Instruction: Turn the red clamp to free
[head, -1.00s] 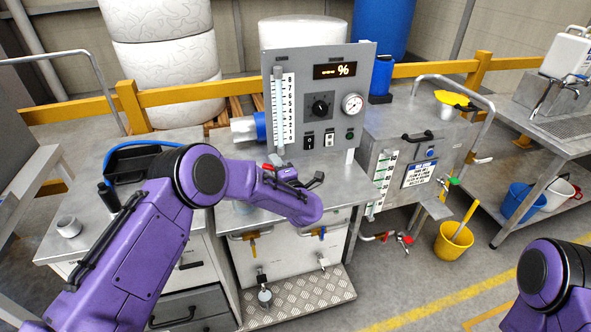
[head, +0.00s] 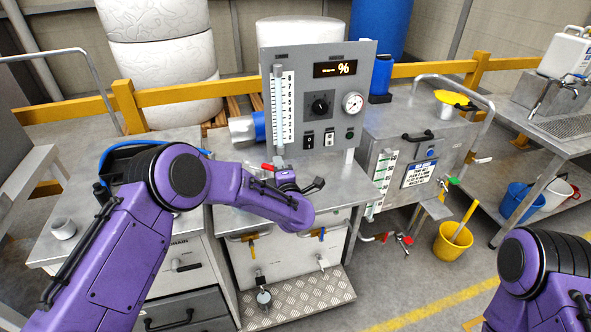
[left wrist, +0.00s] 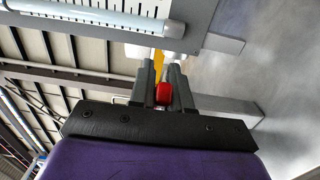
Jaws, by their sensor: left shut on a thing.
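The red clamp (head: 267,167) shows as a small red piece at the foot of the tall sight tube, in front of the grey control panel (head: 292,75). My left gripper (head: 283,178) is at it, over the steel bench top, partly hidden by my purple wrist. In the left wrist view the two dark fingers are closed around the red clamp (left wrist: 164,93), which sits between them. The exact angle of the clamp is hard to tell. My right arm shows at the lower right, but its gripper is out of view.
The scale plate (head: 289,107) and sight tube (head: 278,110) rise close behind the left gripper. A blue-and-white cylinder (head: 245,127) lies to the left. A steel cabinet (head: 415,150) stands to the right, with a yellow bucket (head: 453,241) on the floor.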

